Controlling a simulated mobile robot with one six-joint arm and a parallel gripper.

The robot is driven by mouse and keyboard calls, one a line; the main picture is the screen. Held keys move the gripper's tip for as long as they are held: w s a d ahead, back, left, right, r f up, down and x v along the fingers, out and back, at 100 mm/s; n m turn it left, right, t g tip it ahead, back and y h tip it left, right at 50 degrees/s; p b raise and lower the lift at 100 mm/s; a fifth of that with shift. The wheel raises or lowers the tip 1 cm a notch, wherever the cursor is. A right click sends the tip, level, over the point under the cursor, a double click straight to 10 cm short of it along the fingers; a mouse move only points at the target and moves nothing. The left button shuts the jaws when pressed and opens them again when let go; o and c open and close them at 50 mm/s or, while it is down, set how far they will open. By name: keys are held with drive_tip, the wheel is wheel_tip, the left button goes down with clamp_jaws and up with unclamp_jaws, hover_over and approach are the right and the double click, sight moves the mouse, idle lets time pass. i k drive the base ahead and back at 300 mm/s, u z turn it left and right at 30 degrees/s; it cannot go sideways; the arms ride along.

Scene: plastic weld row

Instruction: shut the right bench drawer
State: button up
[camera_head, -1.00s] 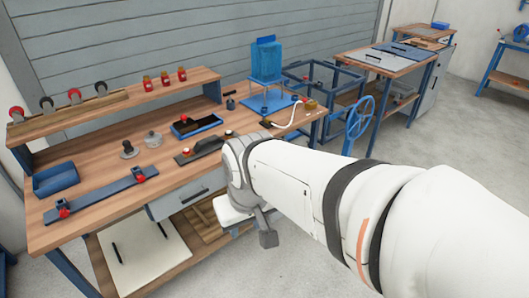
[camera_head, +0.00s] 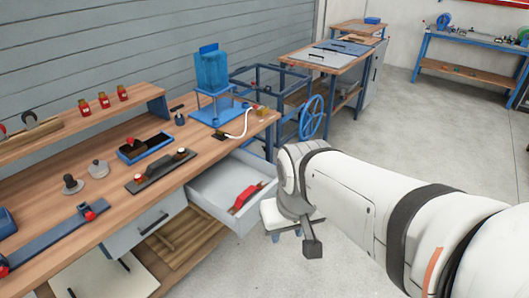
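The right bench drawer (camera_head: 222,190) is pulled out from under the front edge of the wooden workbench (camera_head: 112,190). Its grey tray is open at the top, and a tool with a red handle (camera_head: 246,197) lies inside. My arm's wrist is just right of the drawer in the picture and seems to cover part of its front end. My gripper (camera_head: 312,247) hangs below the wrist as a small dark shape. Its fingers cannot be made out, and no object shows in it. The drawer to the left (camera_head: 146,226) looks shut.
A small white stool (camera_head: 274,215) stands on the floor just below the open drawer's front. A blue frame with a handwheel (camera_head: 312,117) stands beyond the bench's right end. Open grey floor (camera_head: 440,130) lies to the right.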

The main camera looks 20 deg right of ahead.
sight(216, 190)
drive_tip(key=z, duration=0.15)
drive_tip(key=i, duration=1)
drive_tip(key=z, duration=0.75)
drive_tip(key=k, duration=1.35)
drive_tip(key=u, duration=0.25)
drive_tip(key=i, duration=1)
drive_tip(key=u, duration=0.1)
